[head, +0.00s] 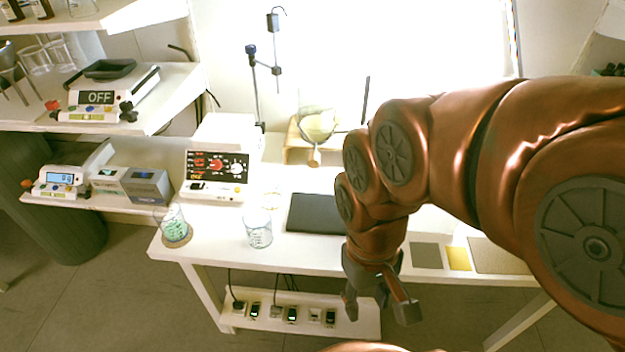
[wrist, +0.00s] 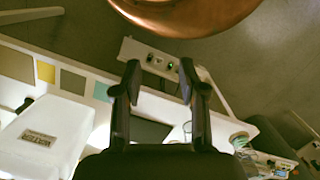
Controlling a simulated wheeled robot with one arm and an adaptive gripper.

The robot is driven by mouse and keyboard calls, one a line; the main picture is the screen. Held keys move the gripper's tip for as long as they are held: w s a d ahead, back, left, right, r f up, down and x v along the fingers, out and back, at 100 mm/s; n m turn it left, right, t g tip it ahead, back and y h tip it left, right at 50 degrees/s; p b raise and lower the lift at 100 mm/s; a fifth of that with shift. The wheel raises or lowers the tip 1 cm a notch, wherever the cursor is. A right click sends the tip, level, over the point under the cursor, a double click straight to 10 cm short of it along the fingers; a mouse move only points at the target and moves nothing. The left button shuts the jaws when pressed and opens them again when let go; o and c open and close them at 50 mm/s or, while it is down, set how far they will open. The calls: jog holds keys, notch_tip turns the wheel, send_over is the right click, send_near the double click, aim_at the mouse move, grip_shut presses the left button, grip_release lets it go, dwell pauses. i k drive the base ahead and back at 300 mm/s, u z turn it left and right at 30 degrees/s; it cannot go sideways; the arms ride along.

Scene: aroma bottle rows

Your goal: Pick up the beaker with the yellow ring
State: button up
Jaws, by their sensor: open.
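A second clear beaker (head: 258,233) stands nearer the front edge. A third beaker (head: 173,228) with green contents stands at the left corner. My gripper (head: 378,308) is open and empty, pointing down in front of the table's front edge, to the right of the beakers and apart from them. In the wrist view the open fingers (wrist: 158,75) have nothing between them.
A dark mat (head: 317,213) lies right of the beakers on the white table (head: 215,247). Grey, yellow and tan squares lie further right. The dial box (head: 217,165) and a stand with a round flask (head: 318,125) are behind. A low shelf (head: 345,318) holds several small devices.

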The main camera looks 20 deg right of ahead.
aim_at(270, 185)
jog(key=z, duration=0.05)
jog(key=i, duration=0.2)
jog(key=u, duration=0.2)
jog(key=k, duration=1.35)
jog(key=u, duration=0.9)
jog(key=i, duration=1.15)
jog(key=z, duration=0.05)
